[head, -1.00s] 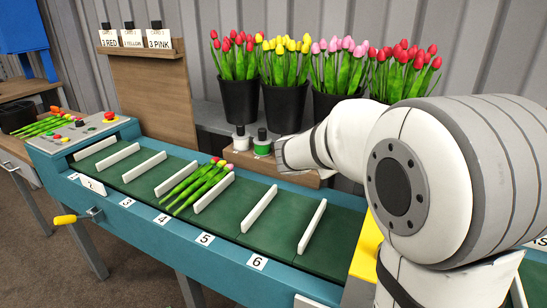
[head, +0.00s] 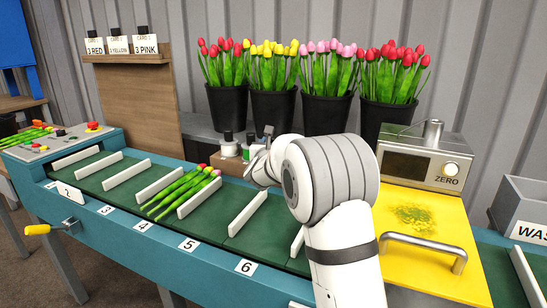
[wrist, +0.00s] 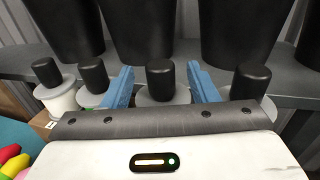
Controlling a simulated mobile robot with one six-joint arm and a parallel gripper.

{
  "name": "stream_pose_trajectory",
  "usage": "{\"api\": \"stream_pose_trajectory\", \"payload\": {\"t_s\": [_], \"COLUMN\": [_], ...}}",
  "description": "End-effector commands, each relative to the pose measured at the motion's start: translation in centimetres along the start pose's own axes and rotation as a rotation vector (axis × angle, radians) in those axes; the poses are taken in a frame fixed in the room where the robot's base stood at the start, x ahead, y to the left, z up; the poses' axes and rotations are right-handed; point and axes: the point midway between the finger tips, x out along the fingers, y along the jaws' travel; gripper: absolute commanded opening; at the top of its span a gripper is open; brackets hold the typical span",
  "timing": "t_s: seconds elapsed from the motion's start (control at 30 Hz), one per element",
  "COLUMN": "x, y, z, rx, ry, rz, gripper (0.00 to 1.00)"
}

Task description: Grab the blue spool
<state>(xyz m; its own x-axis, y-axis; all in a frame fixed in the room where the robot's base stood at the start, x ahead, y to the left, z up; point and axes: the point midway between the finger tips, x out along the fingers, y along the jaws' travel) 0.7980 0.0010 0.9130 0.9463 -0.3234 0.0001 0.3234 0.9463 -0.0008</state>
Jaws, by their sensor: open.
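My gripper (wrist: 162,90) is open, with its two blue fingers on either side of a black-topped spool (wrist: 161,80) in the wrist view. Only a grey rim of that spool shows below its top; its thread colour is hidden. Left of it are a green spool (wrist: 90,98) and a white spool (wrist: 58,100), both black-topped. Another black-topped spool (wrist: 250,82) stands to the right, its colour also hidden. I cannot make out which one is blue.
Black buckets of tulips (head: 272,112) stand close behind the spools. The green conveyor (head: 110,177) with white dividers runs in front, with a tulip bunch (head: 182,192) on it. A yellow scale (head: 400,250) is to the right. A wooden card board (head: 135,100) is at left.

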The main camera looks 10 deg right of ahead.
Motion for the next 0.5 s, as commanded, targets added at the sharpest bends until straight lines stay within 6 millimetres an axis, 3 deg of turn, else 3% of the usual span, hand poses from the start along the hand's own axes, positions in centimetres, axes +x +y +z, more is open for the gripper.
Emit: {"api": "stream_pose_trajectory", "payload": {"t_s": [0.2,0.43,0.5], "x": [2.2,2.4,2.3], "y": [0.0,0.1,0.1], "z": [-0.1,0.0,0.0], "rx": [0.001,0.001,0.001], "ry": [0.000,0.000,0.000], "rz": [0.000,0.000,0.000], "gripper": [0.53,0.53,0.48]}}
